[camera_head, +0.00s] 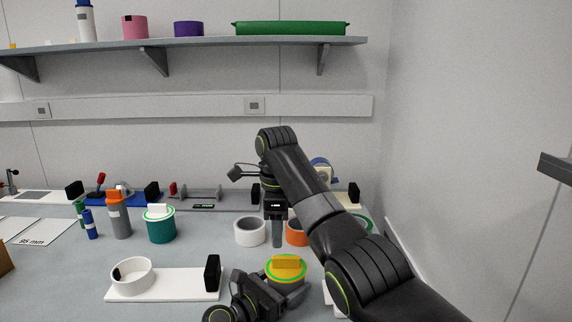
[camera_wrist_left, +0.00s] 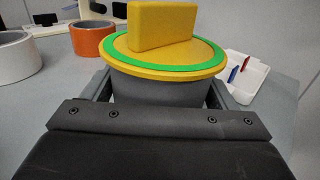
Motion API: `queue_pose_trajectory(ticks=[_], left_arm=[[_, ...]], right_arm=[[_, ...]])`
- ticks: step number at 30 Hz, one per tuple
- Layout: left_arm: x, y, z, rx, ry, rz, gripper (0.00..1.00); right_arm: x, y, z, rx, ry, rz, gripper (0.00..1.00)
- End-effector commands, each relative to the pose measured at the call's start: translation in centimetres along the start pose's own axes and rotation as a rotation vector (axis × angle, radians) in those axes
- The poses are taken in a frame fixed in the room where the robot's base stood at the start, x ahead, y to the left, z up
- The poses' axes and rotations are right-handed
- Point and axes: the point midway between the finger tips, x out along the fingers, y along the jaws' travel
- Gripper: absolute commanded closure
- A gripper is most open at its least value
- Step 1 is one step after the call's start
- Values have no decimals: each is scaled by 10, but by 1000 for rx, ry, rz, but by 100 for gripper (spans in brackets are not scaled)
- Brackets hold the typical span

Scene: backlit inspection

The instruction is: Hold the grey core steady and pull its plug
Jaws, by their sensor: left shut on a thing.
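The grey core (camera_head: 284,281) is a dark grey cylinder standing upright near the front of the table; its body also shows in the left wrist view (camera_wrist_left: 165,92). A yellow plug (camera_head: 288,263) with a block-shaped handle and a green ring sits on top of the core, and it fills the upper middle of the left wrist view (camera_wrist_left: 162,28). My left gripper (camera_head: 283,290) is shut on the core's body, with a finger on each side below the plug. My right gripper (camera_head: 277,234) points down behind the core, apart from the plug. Its fingers are seen edge-on, so their opening is unclear.
A white ring (camera_head: 250,232) and an orange ring (camera_head: 296,232) stand behind the core. A teal canister (camera_head: 161,229) is at the left. A white board (camera_head: 175,287) carries another ring and a black block. A white tray (camera_wrist_left: 243,80) is right of the core.

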Motion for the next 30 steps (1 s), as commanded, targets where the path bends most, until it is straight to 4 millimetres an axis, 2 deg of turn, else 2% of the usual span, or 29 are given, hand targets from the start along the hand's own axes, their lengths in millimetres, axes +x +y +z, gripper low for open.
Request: queue_pose_trajectory(ticks=[1, 6, 13, 18, 27, 30], left_arm=[[-1, 0, -7, -2, 12, 1, 48], [-1, 0, -7, -2, 12, 1, 48], [-1, 0, -7, -2, 12, 1, 48], [-1, 0, -7, -2, 12, 1, 48], [-1, 0, -6, -2, 12, 1, 48], [-1, 0, -6, -2, 12, 1, 48]], right_arm=[[10, 1, 0, -1, -2, 2, 64], [34, 1, 0, -3, -1, 2, 64], [59, 0, 0, -3, -1, -1, 64], [66, 0, 0, -3, 0, -2, 64], [68, 0, 0, -3, 0, -3, 64], [68, 0, 0, -3, 0, -3, 77]])
